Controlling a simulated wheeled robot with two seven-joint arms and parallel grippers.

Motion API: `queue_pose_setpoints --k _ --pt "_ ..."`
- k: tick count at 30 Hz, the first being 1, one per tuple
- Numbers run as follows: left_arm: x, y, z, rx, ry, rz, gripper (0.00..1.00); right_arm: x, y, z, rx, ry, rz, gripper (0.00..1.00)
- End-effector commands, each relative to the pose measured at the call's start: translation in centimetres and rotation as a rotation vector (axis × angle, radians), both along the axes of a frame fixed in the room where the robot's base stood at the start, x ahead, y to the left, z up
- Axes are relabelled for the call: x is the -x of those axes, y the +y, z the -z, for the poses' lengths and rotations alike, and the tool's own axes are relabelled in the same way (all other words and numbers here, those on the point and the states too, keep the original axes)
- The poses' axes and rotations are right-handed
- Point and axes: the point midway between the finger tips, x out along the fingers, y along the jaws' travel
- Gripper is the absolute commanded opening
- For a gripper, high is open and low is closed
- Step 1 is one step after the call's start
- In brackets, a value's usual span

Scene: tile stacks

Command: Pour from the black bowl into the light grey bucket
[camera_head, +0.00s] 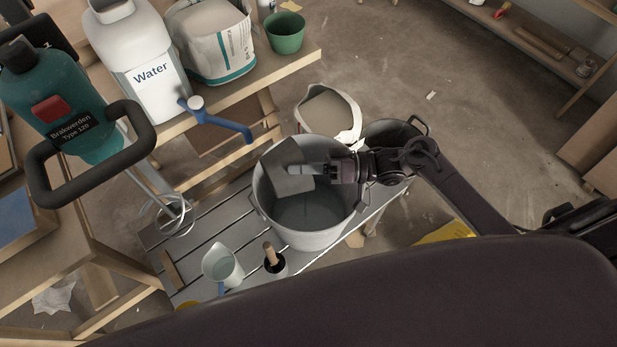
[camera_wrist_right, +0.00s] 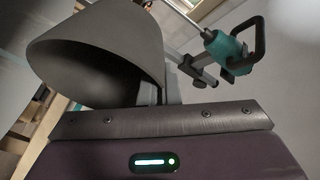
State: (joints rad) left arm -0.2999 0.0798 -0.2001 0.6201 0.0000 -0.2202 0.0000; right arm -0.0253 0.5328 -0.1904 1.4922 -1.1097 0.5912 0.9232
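The light grey bucket (camera_head: 299,238) stands upright on the low slatted bench. My right gripper (camera_head: 318,170) reaches over its rim from the right. It appears shut on the wall of a dark grey bowl (camera_head: 286,176), which I take as the black bowl. The bowl is strongly tilted over the bucket's mouth. My left gripper is not in view.
A white bag (camera_head: 329,112) and a dark bucket (camera_head: 407,128) stand behind the light grey bucket. A jug (camera_head: 222,266) and a black pot (camera_head: 275,263) with a wooden handle stand in front. A teal mixer (camera_head: 70,105) and a water canister (camera_head: 146,75) are at left.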

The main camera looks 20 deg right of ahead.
Motion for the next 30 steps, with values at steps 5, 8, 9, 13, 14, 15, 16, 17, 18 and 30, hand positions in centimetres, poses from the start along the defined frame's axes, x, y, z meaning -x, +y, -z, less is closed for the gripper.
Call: queue_pose_setpoints --k 5,8,9,13,14,15,16,17,18,30 --pt "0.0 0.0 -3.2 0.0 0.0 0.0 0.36 0.8 4.1 0.0 0.232 -0.039 -0.005 0.0" --pt "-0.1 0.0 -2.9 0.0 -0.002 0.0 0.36 0.7 4.4 0.7 0.265 -0.044 -0.001 0.0" --pt "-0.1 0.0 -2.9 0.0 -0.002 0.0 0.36 0.7 4.4 0.8 0.266 -0.044 -0.001 0.0" --pt "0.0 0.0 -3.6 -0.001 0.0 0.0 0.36 0.8 4.7 0.7 0.292 -0.048 -0.002 0.0" --pt "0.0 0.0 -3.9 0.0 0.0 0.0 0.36 0.8 4.8 0.7 0.304 -0.05 -0.002 0.0" --pt "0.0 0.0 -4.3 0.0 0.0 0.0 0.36 0.8 5.0 0.7 0.323 -0.054 -0.002 0.0" --pt "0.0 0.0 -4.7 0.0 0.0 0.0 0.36 0.9 5.2 0.7 0.34 -0.056 -0.004 0.0" --pt "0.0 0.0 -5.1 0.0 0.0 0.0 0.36 0.9 5.4 0.7 0.359 -0.059 -0.003 0.0" --pt "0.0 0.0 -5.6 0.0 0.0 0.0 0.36 0.9 5.7 0.8 0.388 -0.064 -0.002 0.0" --pt "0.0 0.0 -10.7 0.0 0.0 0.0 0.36 1.4 8.2 1.6 0.68 -0.11 -0.003 0.0"
